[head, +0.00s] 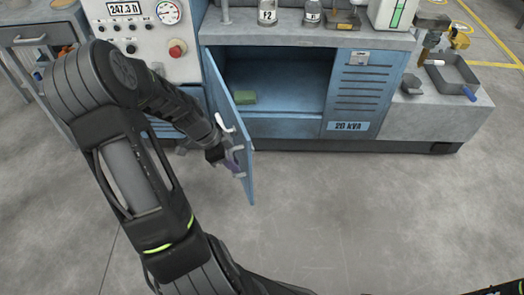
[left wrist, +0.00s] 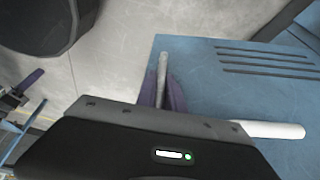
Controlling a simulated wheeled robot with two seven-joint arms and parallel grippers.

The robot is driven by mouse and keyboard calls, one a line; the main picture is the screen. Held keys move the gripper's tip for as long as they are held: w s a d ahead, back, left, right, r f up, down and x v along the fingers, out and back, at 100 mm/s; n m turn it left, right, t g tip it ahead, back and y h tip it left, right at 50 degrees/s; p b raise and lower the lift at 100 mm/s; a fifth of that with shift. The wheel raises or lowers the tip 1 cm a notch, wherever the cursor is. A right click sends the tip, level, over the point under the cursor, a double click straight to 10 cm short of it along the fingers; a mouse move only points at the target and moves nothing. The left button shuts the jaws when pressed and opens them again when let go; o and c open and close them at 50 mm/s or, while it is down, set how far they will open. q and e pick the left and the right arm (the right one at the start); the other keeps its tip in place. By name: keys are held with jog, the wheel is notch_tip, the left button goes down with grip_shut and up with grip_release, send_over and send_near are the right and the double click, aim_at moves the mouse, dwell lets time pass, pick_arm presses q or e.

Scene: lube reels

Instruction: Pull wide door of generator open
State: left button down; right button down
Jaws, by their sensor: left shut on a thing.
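The wide blue door (head: 229,110) of the generator (head: 362,85) stands swung outward from the left side of an open compartment in the head view. Its vented outer face (left wrist: 255,85) fills the right of the left wrist view. My left gripper (head: 234,163) is on the outer side of the door near its free edge. In the left wrist view my purple fingers (left wrist: 172,92) are shut around the grey bar handle (left wrist: 162,70). The far finger is partly hidden. My right gripper is out of view.
The open compartment (head: 285,80) holds a green block (head: 244,97). A control panel with a red button (head: 177,48) is at upper left. A grey bench (head: 440,105) with a tray stands at right. The floor (head: 350,220) in front is clear.

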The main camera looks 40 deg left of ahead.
pick_arm(q)
jog(key=s+a+m+p, duration=0.1)
jog(key=s+a+m, duration=0.1)
jog(key=s+a, duration=0.8)
jog(key=shift+s+a+g+h, duration=0.25)
jog(key=shift+g+h, duration=0.05)
jog(key=shift+h, duration=0.1)
jog(key=c, duration=1.5)
grip_release()
jog(key=shift+o, duration=0.2)
jog(key=shift+a+r, duration=0.1)
jog(key=p+v, duration=0.1)
jog(key=v, duration=0.6)
jog(key=shift+r+p, duration=0.3)
jog(key=shift+p, duration=0.1)
